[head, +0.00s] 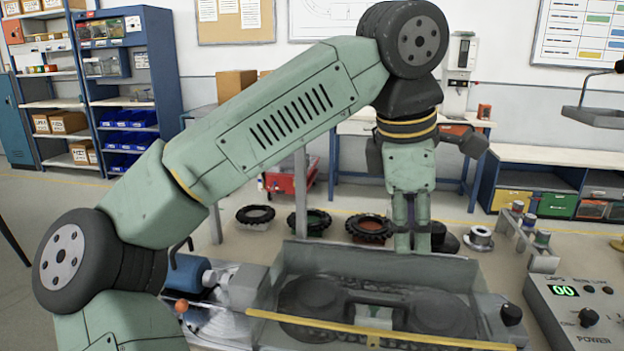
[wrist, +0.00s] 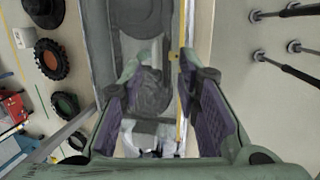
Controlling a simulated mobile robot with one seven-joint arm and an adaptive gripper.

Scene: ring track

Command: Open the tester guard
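The tester (head: 470,300) stands on the bench in front of me. Its guard (head: 370,262) looks like a grey, see-through cover, with dark round parts showing behind it. I cannot tell how far the guard is raised. My gripper (head: 411,245) points down at the tester's far side. In the wrist view my gripper (wrist: 159,75) is open, with a clear gap between its purple-padded fingers. Grey tester parts show through the gap; contact is unclear.
A control box (head: 575,312) with a green display stands at the right. A blue cylinder (head: 187,273) lies left of the tester. Several dark rings, including a tyre (head: 368,228), lie behind it. Shelves (head: 130,90) and a workbench (head: 560,156) stand farther back.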

